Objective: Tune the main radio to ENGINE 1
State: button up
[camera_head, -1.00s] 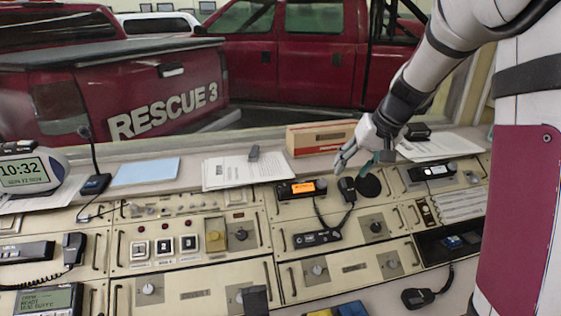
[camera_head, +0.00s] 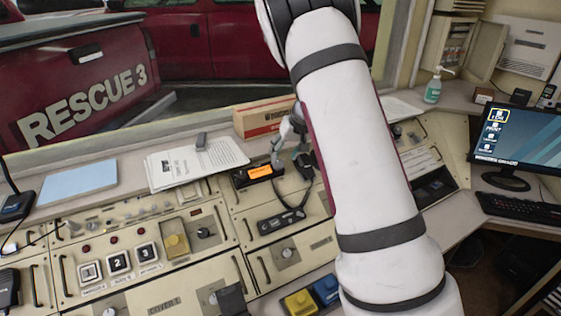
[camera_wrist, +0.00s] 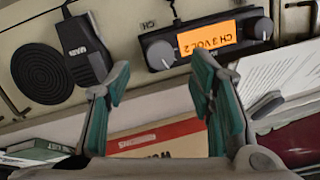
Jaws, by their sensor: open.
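The radio (camera_head: 257,173) has a lit orange display and sits on the console in the head view. In the wrist view its display (camera_wrist: 208,37) appears upside down and reads CH 3 VOL 2. A round knob (camera_wrist: 158,52) stands at the display's left there, with a CH mark near it, and another knob (camera_wrist: 263,28) stands at its right. My gripper (camera_head: 290,160) is open and empty by the radio's right end in the head view. In the wrist view, my gripper (camera_wrist: 160,66) has its fingers spread, with the left knob between their tips in the picture; contact cannot be told.
A black hand microphone (camera_wrist: 80,45) hangs beside the radio, near a round speaker grille (camera_wrist: 43,73). Its cord loops below the radio. A red-and-tan box (camera_head: 264,119) and papers (camera_head: 195,164) lie behind on the ledge. A monitor (camera_head: 515,135) stands at the right.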

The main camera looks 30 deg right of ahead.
aim_at(280, 163)
jog(key=shift+x, duration=2.45)
jog(key=c, duration=1.2)
